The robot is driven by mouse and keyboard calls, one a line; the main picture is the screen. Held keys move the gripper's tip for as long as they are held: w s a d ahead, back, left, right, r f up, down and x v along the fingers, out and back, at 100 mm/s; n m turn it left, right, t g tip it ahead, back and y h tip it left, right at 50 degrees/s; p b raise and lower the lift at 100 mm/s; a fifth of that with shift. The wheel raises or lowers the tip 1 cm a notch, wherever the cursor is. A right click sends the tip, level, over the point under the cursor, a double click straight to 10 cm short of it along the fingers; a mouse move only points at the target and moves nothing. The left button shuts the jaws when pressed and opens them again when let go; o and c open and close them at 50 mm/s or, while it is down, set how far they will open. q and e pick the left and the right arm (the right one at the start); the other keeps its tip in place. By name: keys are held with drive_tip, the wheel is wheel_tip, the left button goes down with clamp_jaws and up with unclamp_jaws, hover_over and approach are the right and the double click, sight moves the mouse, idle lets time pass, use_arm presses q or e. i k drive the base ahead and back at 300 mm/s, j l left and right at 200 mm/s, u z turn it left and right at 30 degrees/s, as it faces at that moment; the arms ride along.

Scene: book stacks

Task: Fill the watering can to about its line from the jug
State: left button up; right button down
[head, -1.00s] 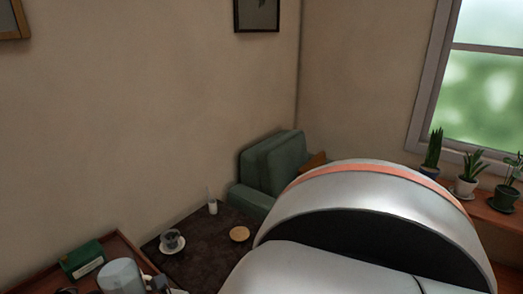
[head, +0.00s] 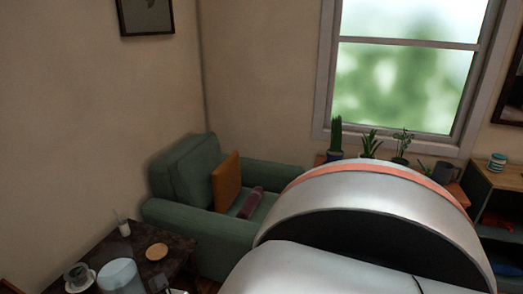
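A dark grey vessel with a handle (head: 445,172) stands on the wooden bench under the window, at the right of the head view. It may be the watering can or the jug; I cannot tell which, and no fill line shows. Dark parts of my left gripper (head: 160,284) show at the bottom left edge, beside my pale rounded arm link. They are cut off by the frame, so its opening and any held thing cannot be told. My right gripper is not in view.
A dark side table (head: 178,255) holds a cup on a saucer (head: 78,276), a small white bottle (head: 123,228) and a round tan coaster (head: 157,251). A green armchair (head: 182,212) fills the corner. Potted plants (head: 369,145) line the bench; a striped jar (head: 497,162) tops the right shelf.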

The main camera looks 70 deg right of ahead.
sight(442, 174)
drive_tip(key=k+l+z, duration=0.35)
drive_tip(key=l+z, duration=0.2)
drive_tip(key=l, duration=0.2)
drive_tip(key=k+l+z, duration=0.1)
drive_tip(key=l+z, duration=0.15)
drive_tip(key=l, duration=0.15)
drive_tip(key=k+l+z, duration=0.15)
drive_tip(key=l, duration=0.6)
drive_tip(key=k+l+z, duration=0.1)
drive_tip(key=l, duration=0.65)
drive_tip(key=l+z, duration=0.15)
drive_tip(key=l, duration=0.65)
drive_tip(key=k, duration=0.05)
